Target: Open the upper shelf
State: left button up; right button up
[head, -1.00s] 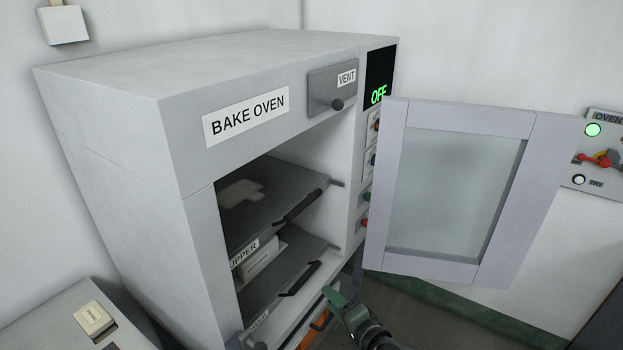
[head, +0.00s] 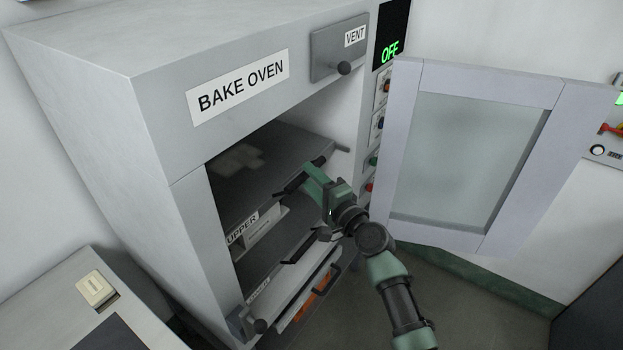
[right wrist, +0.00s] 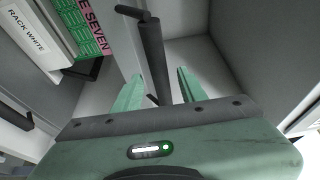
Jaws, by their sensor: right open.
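The bake oven (head: 100,110) stands with its glazed door (head: 470,160) swung open to the right. Inside, the dark upper shelf (head: 268,155) sits in the oven, with an "UPPER" label (head: 242,229) near its front left. A dark bar handle (head: 318,162) runs along its front edge. My right gripper (head: 304,182) is at this handle, partly covering it. In the right wrist view, the open fingers (right wrist: 158,92) stand on either side of a dark bar (right wrist: 151,55), apparently the handle; contact cannot be told. My left gripper is not in view.
A lower shelf (head: 275,255) with its own dark handle lies below. The vent knob (head: 344,68) sticks out above the opening. The open door stands close to the right of my arm. A grey unit with a pale switch (head: 96,288) is at lower left.

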grip_shut()
dwell(1.5)
